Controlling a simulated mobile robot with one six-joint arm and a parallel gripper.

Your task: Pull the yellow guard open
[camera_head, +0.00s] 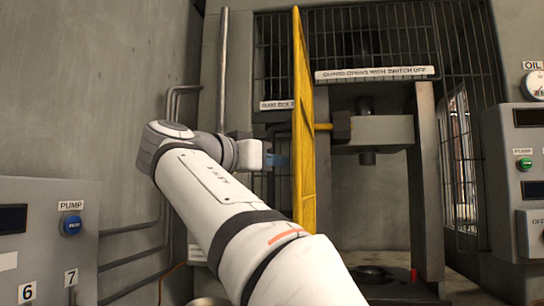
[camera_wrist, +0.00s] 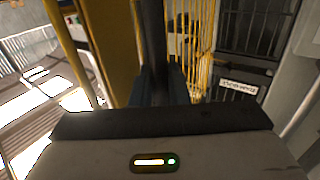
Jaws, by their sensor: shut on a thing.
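The yellow guard (camera_head: 303,130) stands upright and is seen almost edge-on in the head view, turned out from the press frame. In the wrist view its yellow frame post (camera_wrist: 113,45) is left of centre and its yellow mesh (camera_wrist: 201,50) right of centre. My gripper (camera_head: 276,160) is at the left side of the guard, at about mid-height, with its blue fingertips close against it. In the wrist view my gripper (camera_wrist: 158,88) is shut on a dark upright bar (camera_wrist: 152,40), which looks like the guard's handle. My fingers partly hide the contact.
The press (camera_head: 372,130) stands behind the guard, with its opening visible to the right. A control panel with a blue PUMP button (camera_head: 71,225) is at left. Another panel with a green button (camera_head: 525,163) is at right. A grey wall (camera_head: 130,80) borders my arm's left.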

